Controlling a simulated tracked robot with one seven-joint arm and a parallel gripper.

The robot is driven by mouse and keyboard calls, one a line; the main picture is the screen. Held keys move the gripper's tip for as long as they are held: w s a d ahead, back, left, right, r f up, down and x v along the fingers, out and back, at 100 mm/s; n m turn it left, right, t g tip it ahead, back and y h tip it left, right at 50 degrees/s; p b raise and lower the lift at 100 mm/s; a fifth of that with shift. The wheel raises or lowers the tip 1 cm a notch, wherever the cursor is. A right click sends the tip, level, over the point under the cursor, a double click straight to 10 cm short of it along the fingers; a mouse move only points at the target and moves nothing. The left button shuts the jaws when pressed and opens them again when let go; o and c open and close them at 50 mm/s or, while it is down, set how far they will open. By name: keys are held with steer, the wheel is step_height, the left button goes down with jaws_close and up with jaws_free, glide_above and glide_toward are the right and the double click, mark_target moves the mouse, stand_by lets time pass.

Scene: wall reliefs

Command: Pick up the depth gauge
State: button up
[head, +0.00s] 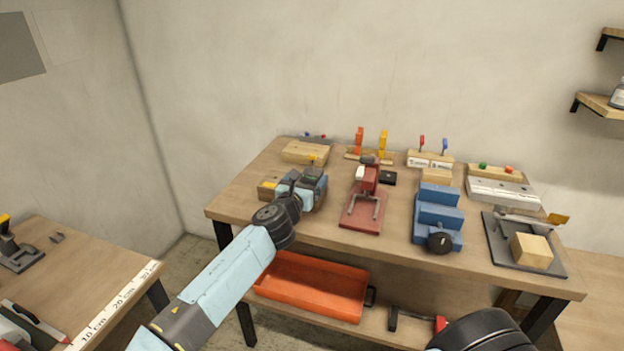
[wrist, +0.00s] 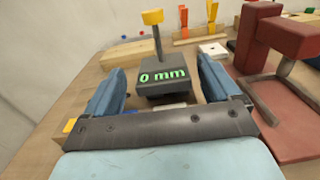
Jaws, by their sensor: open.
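The depth gauge (wrist: 162,83) is a dark grey block with a green "0 mm" display, a thin upright stem and a yellow cap. In the wrist view it stands just beyond and between the two blue fingers of my gripper (wrist: 161,72). My gripper is open, with a gap visible on both sides of the gauge. In the head view my gripper (head: 304,186) is over the left part of the workbench and partly hides the gauge (head: 314,172). The lower part of the gauge is hidden in the wrist view by the gripper body.
A red press-like stand (head: 365,204) is close to the right of my gripper. A wooden block (head: 305,151) lies behind. A blue stepped block (head: 438,212) and a grey plate (head: 497,250) with a wooden block are farther right. An orange tray (head: 310,287) sits on the lower shelf.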

mark_target(312, 173)
steer(key=shift+x, duration=1.7)
steer(key=shift+d, duration=0.1)
steer(key=c, duration=1.3)
steer(key=shift+o, duration=0.2)
